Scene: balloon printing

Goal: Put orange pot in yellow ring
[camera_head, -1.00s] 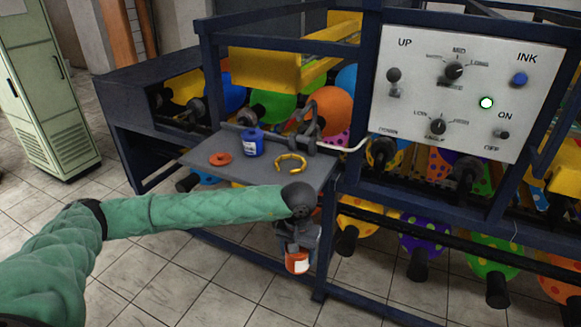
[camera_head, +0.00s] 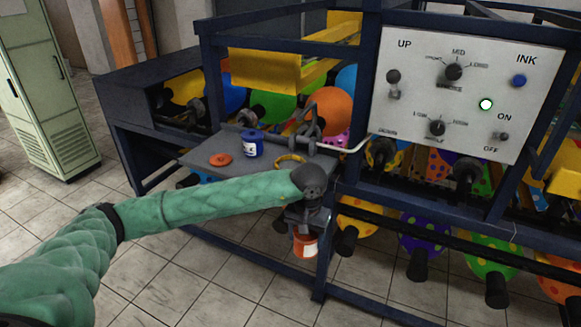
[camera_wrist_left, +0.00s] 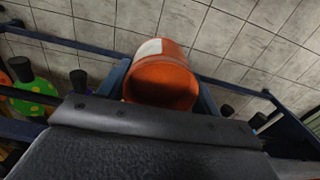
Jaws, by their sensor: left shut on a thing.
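The orange pot (camera_head: 305,245) with a white label hangs from my left gripper (camera_head: 303,226), in front of the grey shelf (camera_head: 200,158) and below its level. My left gripper is shut on the pot. In the left wrist view the pot (camera_wrist_left: 163,78) sits between the blue fingers, its open mouth showing. The yellow ring (camera_head: 289,158) lies on the shelf, its near part hidden behind my left arm. A blue pot (camera_head: 252,143) stands on the shelf left of the ring. An orange ring (camera_head: 220,160) lies further left. My right gripper is out of view.
A dark blue machine frame stands behind and right of the shelf, with a white control panel (camera_head: 460,90) and balloons on black holders. Grey clamps and a white tube are at the shelf's back right. Tiled floor (camera_head: 195,270) is clear in front.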

